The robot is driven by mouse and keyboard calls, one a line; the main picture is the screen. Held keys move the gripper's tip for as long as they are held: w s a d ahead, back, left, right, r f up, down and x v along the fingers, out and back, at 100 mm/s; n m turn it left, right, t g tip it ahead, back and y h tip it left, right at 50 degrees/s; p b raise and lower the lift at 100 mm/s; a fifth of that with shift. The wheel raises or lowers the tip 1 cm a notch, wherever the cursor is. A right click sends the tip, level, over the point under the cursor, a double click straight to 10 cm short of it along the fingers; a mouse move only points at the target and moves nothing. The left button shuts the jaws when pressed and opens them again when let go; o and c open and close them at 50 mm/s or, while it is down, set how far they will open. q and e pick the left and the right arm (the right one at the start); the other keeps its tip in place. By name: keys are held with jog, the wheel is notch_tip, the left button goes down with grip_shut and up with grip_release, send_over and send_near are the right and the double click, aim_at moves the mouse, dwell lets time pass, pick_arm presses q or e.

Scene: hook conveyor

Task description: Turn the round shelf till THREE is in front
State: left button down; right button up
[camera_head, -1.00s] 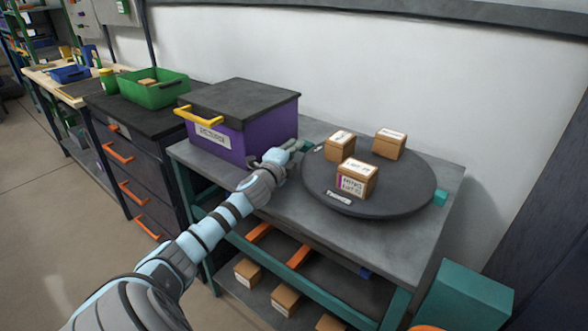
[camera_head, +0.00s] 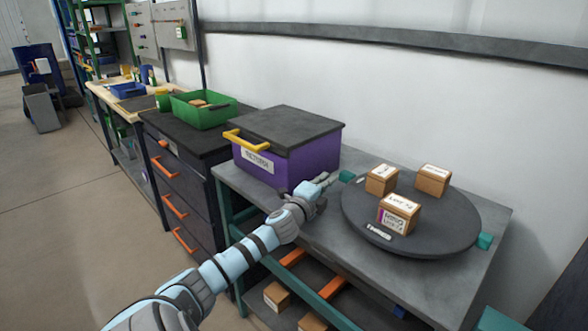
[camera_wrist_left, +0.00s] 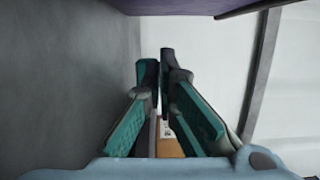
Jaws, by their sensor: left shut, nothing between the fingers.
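The round shelf (camera_head: 450,225) is a dark grey disc on the grey bench top. Three brown boxes stand on it: a front one (camera_head: 399,214), a back left one (camera_head: 381,179) and a back right one (camera_head: 433,179). A small label (camera_head: 379,232) sits on the disc's front left edge; its writing is too small to read. My left gripper (camera_head: 327,181) is shut and empty, just left of the disc and apart from it. In the left wrist view its fingers (camera_wrist_left: 166,62) are together, with part of a brown box (camera_wrist_left: 168,146) behind them.
A purple box (camera_head: 285,168) with a black lid and yellow handle stands close behind my left gripper. A green bin (camera_head: 205,118) is farther left. The wall is behind.

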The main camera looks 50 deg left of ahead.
pick_arm(q)
jog(key=v, duration=0.1)
jog(key=b+v, duration=0.1)
jog(key=v, duration=0.1)
jog(key=a+v, duration=0.1)
jog(key=v, duration=0.1)
jog(key=shift+s+f+b, duration=0.25)
jog(key=shift+s+b, duration=0.05)
jog(key=shift+b, duration=0.05)
jog(key=s, duration=0.1)
jog(key=s+p, duration=0.1)
jog(key=s, duration=0.2)
jog(key=shift+d+r+p, duration=0.25)
jog(key=shift+r+p, duration=0.05)
jog(key=shift+p, duration=0.05)
jog(key=shift+s+f, duration=0.1)
jog(key=shift+s, duration=0.4)
jog(key=shift+w+d, duration=0.1)
